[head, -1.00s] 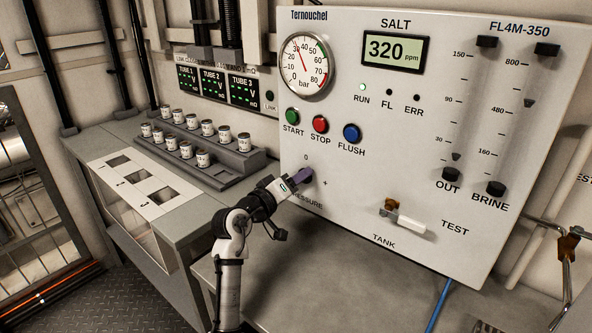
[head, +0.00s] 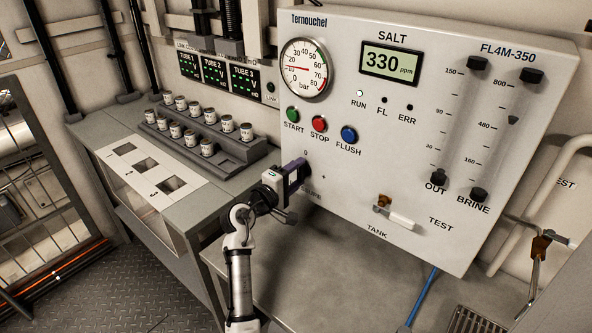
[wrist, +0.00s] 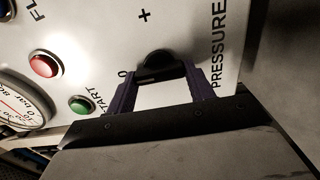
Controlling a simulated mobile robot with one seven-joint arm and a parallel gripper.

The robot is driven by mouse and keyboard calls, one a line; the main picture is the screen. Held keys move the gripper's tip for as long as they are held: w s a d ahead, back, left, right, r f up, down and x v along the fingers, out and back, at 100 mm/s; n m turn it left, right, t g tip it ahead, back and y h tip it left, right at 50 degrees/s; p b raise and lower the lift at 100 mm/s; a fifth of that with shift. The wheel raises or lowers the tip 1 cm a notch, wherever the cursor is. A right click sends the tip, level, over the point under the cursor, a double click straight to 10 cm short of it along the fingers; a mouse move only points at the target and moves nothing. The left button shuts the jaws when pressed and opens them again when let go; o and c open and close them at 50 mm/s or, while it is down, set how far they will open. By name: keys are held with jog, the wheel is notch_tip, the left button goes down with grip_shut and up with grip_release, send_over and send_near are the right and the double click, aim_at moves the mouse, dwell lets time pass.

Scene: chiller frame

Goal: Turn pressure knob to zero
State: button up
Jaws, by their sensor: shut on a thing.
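The black pressure knob (wrist: 160,66) sits on the white panel (head: 440,235), between the "0" mark and the "PRESSURE" label in the wrist view. Its ridge runs roughly toward the "0". My gripper (wrist: 160,82) has one purple finger at each end of the ridge and is shut on the knob. In the head view my gripper (head: 300,170) reaches the panel below the start button and covers most of the knob. The bar gauge (head: 305,68) has its red needle pointing left, at the low part of the scale.
Start (head: 292,114), stop (head: 319,124) and flush (head: 348,135) buttons sit just above my gripper. The salt display (head: 392,64) reads 330 ppm. A tank/test lever (head: 400,220) is to the right. Several small cups (head: 190,137) stand on a stepped rack at left.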

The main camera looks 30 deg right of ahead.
dwell(0.3)
jog(key=o, duration=1)
jog(key=b+v, duration=0.4)
jog(key=v, duration=1)
